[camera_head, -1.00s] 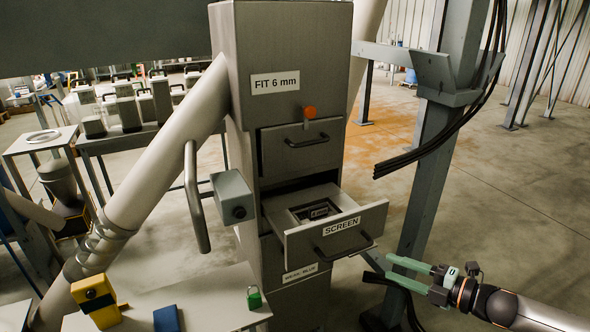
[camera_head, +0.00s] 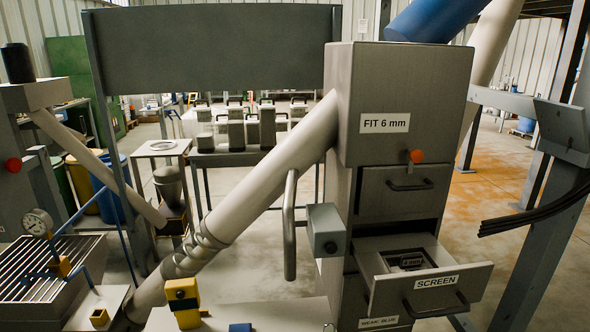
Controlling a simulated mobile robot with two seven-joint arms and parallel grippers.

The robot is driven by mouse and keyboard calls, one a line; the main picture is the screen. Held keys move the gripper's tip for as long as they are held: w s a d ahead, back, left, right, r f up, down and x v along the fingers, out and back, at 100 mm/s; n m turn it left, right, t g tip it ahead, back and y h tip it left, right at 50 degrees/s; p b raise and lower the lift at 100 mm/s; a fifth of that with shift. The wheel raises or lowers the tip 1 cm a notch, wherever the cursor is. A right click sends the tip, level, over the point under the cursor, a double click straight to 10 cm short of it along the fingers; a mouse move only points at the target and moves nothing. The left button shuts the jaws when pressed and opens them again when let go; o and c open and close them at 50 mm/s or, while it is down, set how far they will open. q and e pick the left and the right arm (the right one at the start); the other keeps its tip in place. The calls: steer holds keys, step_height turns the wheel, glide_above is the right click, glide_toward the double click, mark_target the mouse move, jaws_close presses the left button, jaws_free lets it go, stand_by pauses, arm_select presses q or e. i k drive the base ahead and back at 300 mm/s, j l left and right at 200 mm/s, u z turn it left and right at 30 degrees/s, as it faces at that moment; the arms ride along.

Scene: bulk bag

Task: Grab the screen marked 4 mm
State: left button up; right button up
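The screen marked 4 mm (camera_head: 411,262) lies inside the open drawer labelled SCREEN (camera_head: 436,281), low in the grey cabinet on the right. Its dark frame and small label show over the drawer front; its lower part is hidden by the drawer front. Neither of my grippers is in the head view.
The cabinet (camera_head: 402,100) carries a FIT 6 mm sign, with a closed drawer (camera_head: 403,190) above the open one. A grey box (camera_head: 327,230) and a bent handle (camera_head: 290,225) stick out at its left. A yellow device (camera_head: 183,302) stands on a pale table (camera_head: 265,314). A sloping pipe (camera_head: 262,180) crosses the middle.

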mark_target(408, 261)
steer(key=i+l+z, duration=0.15)
steer(key=z, duration=0.25)
steer(key=i+z, duration=0.45)
steer(key=k, duration=0.05)
